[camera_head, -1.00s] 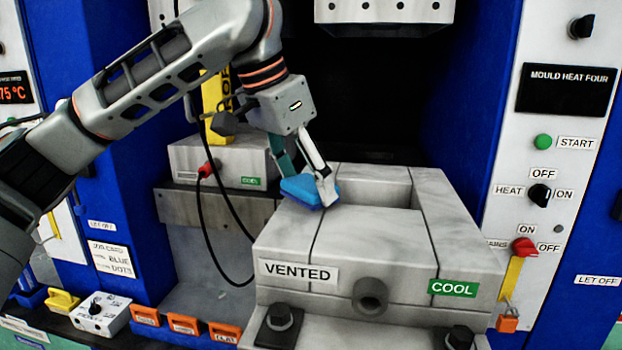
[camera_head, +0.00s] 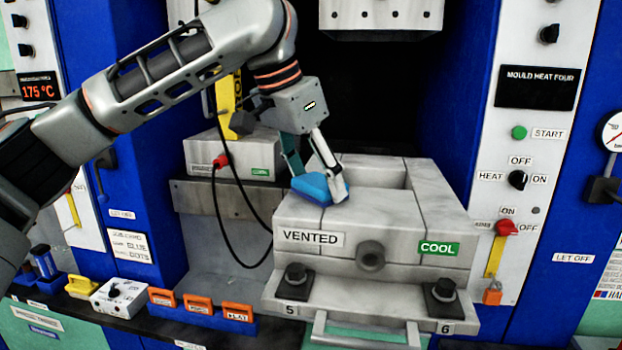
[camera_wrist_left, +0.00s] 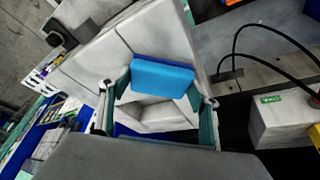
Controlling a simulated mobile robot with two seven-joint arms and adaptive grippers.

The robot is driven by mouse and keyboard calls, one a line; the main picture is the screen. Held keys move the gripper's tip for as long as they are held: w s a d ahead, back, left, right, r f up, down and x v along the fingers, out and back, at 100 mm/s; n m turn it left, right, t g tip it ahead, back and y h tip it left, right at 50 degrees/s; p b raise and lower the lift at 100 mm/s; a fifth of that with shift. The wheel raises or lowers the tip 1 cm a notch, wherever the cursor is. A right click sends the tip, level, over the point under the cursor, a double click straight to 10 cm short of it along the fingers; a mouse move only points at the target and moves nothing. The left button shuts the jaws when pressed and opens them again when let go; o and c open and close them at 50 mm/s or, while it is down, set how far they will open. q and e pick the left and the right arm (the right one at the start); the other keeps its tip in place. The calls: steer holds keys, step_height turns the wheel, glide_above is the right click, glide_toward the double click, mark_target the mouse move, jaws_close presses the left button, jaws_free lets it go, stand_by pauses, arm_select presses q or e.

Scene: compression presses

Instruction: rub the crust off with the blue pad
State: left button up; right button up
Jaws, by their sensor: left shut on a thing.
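The blue pad (camera_head: 313,187) is held in my left gripper (camera_head: 318,185), over the top face of the grey mould block (camera_head: 375,218) labelled VENTED and COOL. The pad is at the left part of the block's top, near a seam; I cannot tell whether it touches. In the left wrist view the blue pad (camera_wrist_left: 161,76) sits between the two fingers of my left gripper (camera_wrist_left: 158,90), with the block (camera_wrist_left: 90,62) behind it. No crust can be made out on the parts of the block that show. My right gripper is not in view.
A second grey block (camera_head: 232,155) with a cable and red plug stands behind on the left. Blue press columns (camera_head: 448,110) flank the dark opening. Orange-labelled holders (camera_head: 200,304) and a white dial box (camera_head: 120,298) line the front ledge. A handle (camera_head: 365,335) projects at the front.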

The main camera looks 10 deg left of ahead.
arm_select(q)
steer(key=shift+s+r, duration=0.15)
steer(key=shift+s, duration=0.2)
steer(key=shift+s+r, duration=0.3)
steer(key=shift+r, duration=0.6)
steer(key=shift+w+d+r, duration=0.1)
steer(key=shift+w+r, duration=0.4)
steer(key=shift+r, duration=0.4)
steer(key=shift+s+r, duration=0.2)
steer(key=shift+r, duration=0.7)
steer(key=shift+w+r, duration=0.1)
steer(key=shift+r, duration=1.05)
